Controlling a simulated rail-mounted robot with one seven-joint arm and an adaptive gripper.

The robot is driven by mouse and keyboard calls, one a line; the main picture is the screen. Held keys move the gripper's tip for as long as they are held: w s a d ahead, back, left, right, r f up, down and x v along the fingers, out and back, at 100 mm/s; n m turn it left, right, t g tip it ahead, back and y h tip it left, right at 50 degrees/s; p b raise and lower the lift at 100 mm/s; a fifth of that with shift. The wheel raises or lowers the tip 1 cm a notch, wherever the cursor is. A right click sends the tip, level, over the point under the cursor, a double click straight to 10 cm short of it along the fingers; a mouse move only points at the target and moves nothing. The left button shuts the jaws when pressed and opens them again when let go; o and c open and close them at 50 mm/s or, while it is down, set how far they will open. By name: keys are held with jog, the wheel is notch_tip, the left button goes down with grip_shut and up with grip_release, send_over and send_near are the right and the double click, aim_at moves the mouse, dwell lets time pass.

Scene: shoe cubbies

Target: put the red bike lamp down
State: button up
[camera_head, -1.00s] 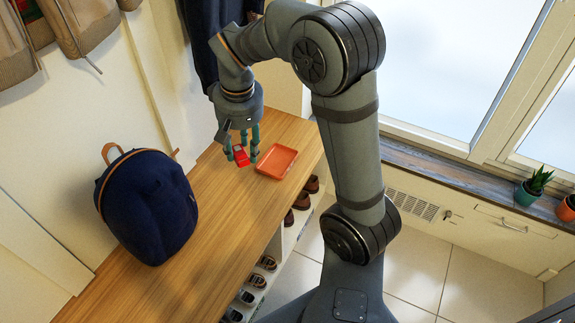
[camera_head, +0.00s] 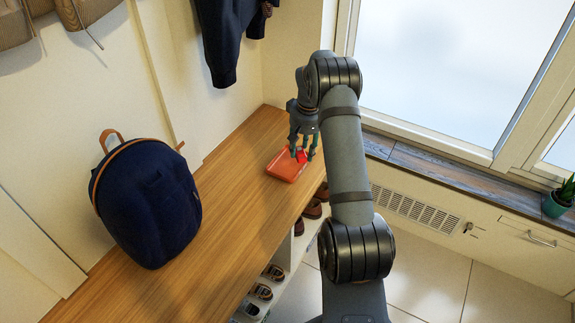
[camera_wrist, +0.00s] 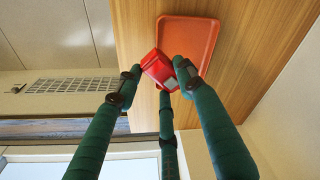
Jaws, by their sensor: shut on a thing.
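The red bike lamp (camera_wrist: 158,68) is held between the green fingers of my gripper (camera_wrist: 156,82) in the wrist view. In the head view the lamp (camera_head: 301,157) is a small red shape under my gripper (camera_head: 302,150), partly hidden by the fingers. An orange tray (camera_head: 281,168) lies on the wooden bench, and my gripper is over its far right part. The tray (camera_wrist: 190,24) also shows behind the lamp in the wrist view. I cannot tell whether the lamp touches the tray.
A navy backpack (camera_head: 150,205) stands on the wooden bench (camera_head: 222,195), left of the tray. The bench top between them is clear. Shoes (camera_head: 262,291) sit in cubbies below. A dark jacket (camera_head: 228,40) hangs on the wall behind.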

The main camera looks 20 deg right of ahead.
aim_at(287, 169)
jog(key=w+a+f, duration=0.1)
jog(key=a, duration=0.1)
jog(key=w+a+f, duration=0.2)
jog(key=shift+w+b, duration=0.1)
jog(key=shift+b, duration=0.2)
jog(key=shift+f+b, duration=0.55)
jog(key=shift+f, duration=1.45)
jog(key=shift+f, duration=0.1)
jog(key=shift+f, duration=0.15)
jog(key=o, duration=1)
notch_tip(287, 169, up, 12)
jog(key=s+p, duration=0.1)
jog(key=p, duration=0.2)
jog(key=shift+s+a, duration=0.15)
jog(key=shift+s, duration=0.2)
